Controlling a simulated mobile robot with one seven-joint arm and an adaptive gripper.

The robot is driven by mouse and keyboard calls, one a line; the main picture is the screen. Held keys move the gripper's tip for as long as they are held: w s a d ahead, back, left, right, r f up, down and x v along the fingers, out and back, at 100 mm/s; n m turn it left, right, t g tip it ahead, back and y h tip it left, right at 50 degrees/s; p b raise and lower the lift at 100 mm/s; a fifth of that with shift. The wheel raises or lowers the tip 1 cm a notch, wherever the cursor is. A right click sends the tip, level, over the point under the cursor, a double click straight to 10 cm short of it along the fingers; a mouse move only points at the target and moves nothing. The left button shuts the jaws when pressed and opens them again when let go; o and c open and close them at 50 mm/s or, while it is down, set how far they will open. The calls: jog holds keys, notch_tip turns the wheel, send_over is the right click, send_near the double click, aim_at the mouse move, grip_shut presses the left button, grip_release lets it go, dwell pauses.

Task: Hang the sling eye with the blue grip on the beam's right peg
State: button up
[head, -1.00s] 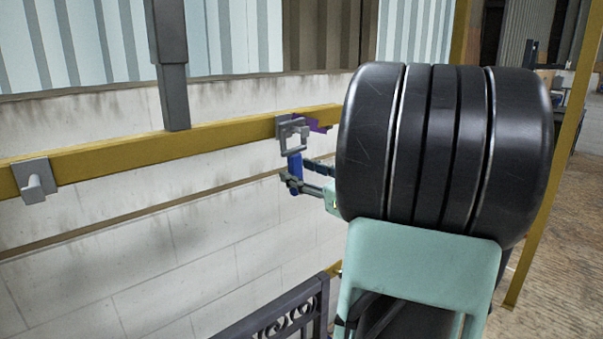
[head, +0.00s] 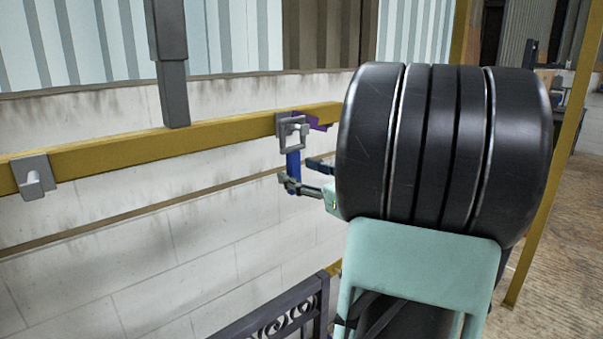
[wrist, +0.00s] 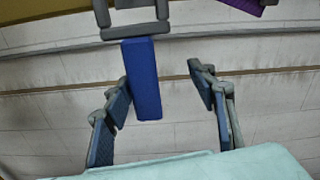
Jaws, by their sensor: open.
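The sling eye (head: 303,136) is a grey square frame with a blue grip (head: 294,170) below it. It appears to be around the beam's right peg (head: 292,129), and the grip hangs nearly upright. The peg is partly hidden by the frame. In the wrist view the lower bar of the eye (wrist: 135,32) is at the top, with the blue grip (wrist: 143,80) under it. My gripper (wrist: 160,78) is open. Its fingers stand on both sides of the grip, the left one close to it, with a clear gap on the right.
The yellow beam (head: 110,150) runs across the wall, with another grey peg (head: 33,179) at its left. A purple piece (head: 317,122) sits on the beam just right of the eye. A dark ornate gate (head: 285,318) stands below. A yellow post (head: 553,180) rises at right.

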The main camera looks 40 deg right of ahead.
notch_tip(320, 180, down, 11)
jog(key=b, duration=0.9)
dwell(0.5)
jog(key=shift+s, duration=0.1)
jog(key=s, duration=1)
jog(key=shift+s+d+b, duration=0.4)
jog(key=shift+d, duration=0.05)
dwell(1.4)
